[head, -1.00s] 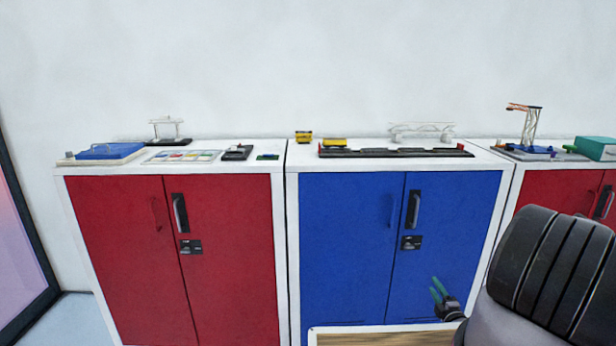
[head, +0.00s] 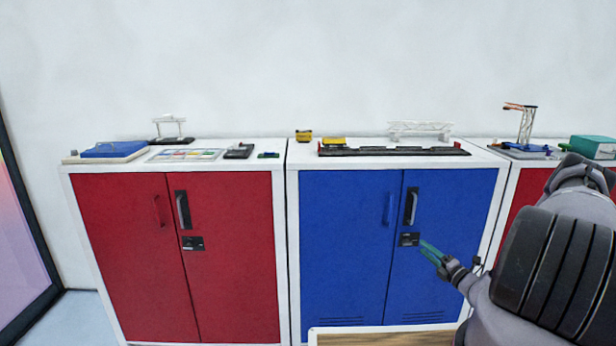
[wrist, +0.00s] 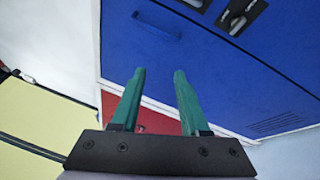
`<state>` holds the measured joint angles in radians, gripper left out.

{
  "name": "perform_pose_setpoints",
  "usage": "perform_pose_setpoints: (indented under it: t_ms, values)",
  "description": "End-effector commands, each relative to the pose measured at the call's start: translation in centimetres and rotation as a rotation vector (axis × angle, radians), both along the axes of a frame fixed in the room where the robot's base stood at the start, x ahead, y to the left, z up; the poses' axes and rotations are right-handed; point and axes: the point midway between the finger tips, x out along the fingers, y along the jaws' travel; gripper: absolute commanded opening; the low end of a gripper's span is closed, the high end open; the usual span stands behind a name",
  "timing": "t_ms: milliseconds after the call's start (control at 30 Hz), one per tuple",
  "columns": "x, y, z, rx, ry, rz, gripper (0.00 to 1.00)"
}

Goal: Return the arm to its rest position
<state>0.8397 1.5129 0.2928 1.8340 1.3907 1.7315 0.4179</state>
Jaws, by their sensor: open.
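My gripper (head: 432,252) is at the lower right of the head view, in front of the right door of the blue cabinet (head: 345,245). Its green fingers point up and to the left. In the wrist view my gripper (wrist: 160,88) shows two green fingers standing apart with nothing between them. The blue cabinet doors (wrist: 215,75) fill much of that view behind the fingers. My arm comes in from the right edge of the head view.
A red cabinet (head: 235,260) stands to the left. On the cabinet tops are a black track (head: 395,152), yellow blocks (head: 304,135), a white gantry (head: 420,130), an orange-topped crane (head: 524,122) and a teal box (head: 592,147). A wooden surface (head: 385,339) shows at the bottom.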

Motion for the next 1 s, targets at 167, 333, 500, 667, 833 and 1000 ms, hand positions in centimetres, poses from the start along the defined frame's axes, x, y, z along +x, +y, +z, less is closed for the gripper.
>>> perform_pose_setpoints:
  t_ms: [167, 333, 500, 667, 833, 1000]
  values:
    - [1.2, 3.5, 7.9, -0.22, -0.117, 0.232, 0.45]
    - [0.5, 7.5, 15.2, -0.463, -0.246, 0.472, 0.45]
    - [-1.7, 11.4, 21.6, -0.708, -0.387, 0.693, 0.45]
    - [-4.6, 14.3, 26.7, -0.944, -0.526, 0.885, 0.45]
    - [-8.4, 16.7, 31.5, -1.198, -0.681, 1.067, 0.45]
    - [-12.5, 18.1, 35.6, -1.455, -0.843, 1.227, 0.45]
